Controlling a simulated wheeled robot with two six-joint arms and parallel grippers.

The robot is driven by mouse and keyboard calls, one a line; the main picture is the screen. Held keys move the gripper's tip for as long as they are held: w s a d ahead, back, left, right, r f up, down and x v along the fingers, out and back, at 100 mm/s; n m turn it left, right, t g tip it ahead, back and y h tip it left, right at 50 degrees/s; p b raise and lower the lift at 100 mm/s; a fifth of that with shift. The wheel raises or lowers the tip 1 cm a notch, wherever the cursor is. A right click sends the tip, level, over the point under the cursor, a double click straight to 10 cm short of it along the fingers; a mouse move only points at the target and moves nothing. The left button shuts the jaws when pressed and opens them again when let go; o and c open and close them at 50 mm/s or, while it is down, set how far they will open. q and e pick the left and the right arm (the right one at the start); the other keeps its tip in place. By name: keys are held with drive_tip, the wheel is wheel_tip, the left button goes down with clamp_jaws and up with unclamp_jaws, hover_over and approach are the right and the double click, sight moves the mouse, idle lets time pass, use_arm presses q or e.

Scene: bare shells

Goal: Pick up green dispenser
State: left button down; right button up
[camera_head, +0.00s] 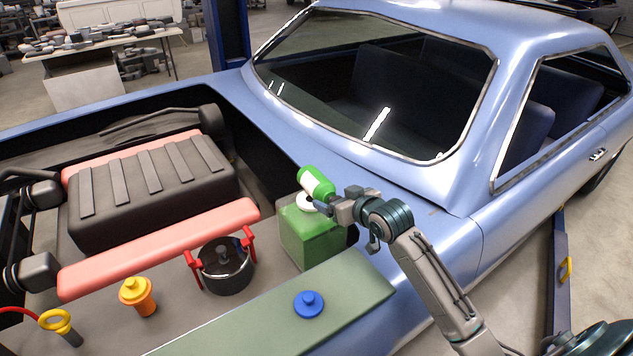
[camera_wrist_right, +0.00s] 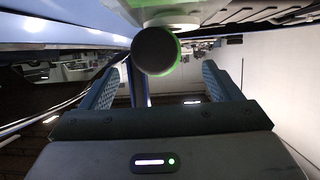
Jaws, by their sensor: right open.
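The green dispenser (camera_head: 317,182) looks like a bright green cylinder with a pale band, tilted above the white round cap (camera_head: 306,203) of a green box-shaped container (camera_head: 304,238). Whether it touches that cap is unclear. My right gripper (camera_head: 340,206) is just right of it, reaching in from the lower right. In the right wrist view, a dark round end with a green rim (camera_wrist_right: 157,50) shows ahead, in line with the gap between the open fingers (camera_wrist_right: 165,88). A white disc (camera_wrist_right: 165,18) hangs above it there. The fingers do not visibly grip anything. My left gripper is not in view.
The blue car body (camera_head: 440,222) is close behind and right of my arm. A grey-green ledge (camera_head: 365,290) with a blue knob (camera_head: 308,304) lies in front.

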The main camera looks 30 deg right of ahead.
sight(330, 194)
drive_tip(key=shift+w+f, duration=0.15)
drive_tip(key=shift+w, duration=0.3)
drive_tip(key=p+x, duration=0.1)
drive_tip(key=x, duration=0.1)
drive_tip(key=p+x, duration=0.1)
drive_tip(key=x, duration=0.1)
drive_tip(key=shift+w+d+f+p, duration=0.15)
drive_tip(key=shift+w+f+p, duration=0.1)
drive_tip(key=shift+p, duration=0.1)
drive_tip(key=shift+w+f, duration=0.2)
drive_tip(key=shift+w, duration=0.1)
drive_tip(key=shift+s, duration=0.1)
drive_tip(key=c, duration=1.2)
drive_tip(key=shift+r, duration=0.1)
drive_tip(key=shift+c, duration=0.8)
